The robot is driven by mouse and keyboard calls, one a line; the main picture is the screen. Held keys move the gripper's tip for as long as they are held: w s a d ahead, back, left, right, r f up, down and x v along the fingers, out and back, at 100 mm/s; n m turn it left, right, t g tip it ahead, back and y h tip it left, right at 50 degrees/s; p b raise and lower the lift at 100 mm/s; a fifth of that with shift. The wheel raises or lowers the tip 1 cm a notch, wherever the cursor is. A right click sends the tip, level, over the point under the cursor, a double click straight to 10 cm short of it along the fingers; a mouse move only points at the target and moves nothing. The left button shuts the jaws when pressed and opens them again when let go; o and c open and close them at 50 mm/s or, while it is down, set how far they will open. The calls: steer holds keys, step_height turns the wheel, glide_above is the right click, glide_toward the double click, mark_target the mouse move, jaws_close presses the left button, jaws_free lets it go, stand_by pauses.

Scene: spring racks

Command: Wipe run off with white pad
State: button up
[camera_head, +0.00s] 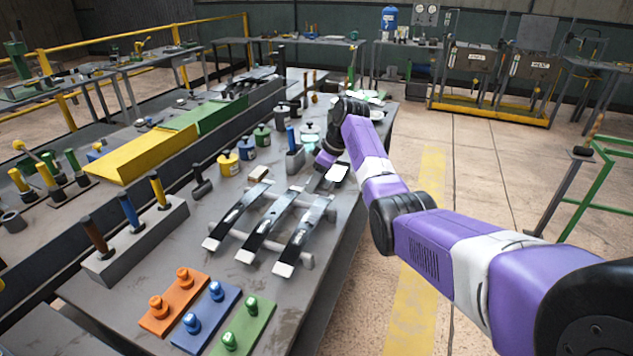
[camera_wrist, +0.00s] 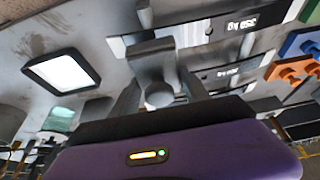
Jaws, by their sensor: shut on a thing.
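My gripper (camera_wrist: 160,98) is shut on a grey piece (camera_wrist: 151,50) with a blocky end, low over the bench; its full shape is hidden. In the head view my gripper is partly hidden beside my purple wrist, at the far ends of the leaf springs. A white square pad with a dark border (camera_wrist: 62,70) lies flat on the bench, apart from the gripper; it shows in the head view as a small white patch (camera_head: 338,173). Dark leaf springs (camera_head: 304,234) with pale tips lie side by side; two labels show in the wrist view. I cannot make out a run.
Orange (camera_head: 174,303), blue (camera_head: 205,318) and green (camera_head: 243,328) peg plates sit at the near end. Yellow (camera_head: 228,163) and blue (camera_head: 248,148) pots stand left of the gripper. A block with upright handles (camera_head: 135,242) stands left of the springs. Open floor lies right.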

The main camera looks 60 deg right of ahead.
steer(key=shift+r+p, duration=1.35)
steer(key=shift+r, duration=0.2)
steer(key=shift+f, duration=0.1)
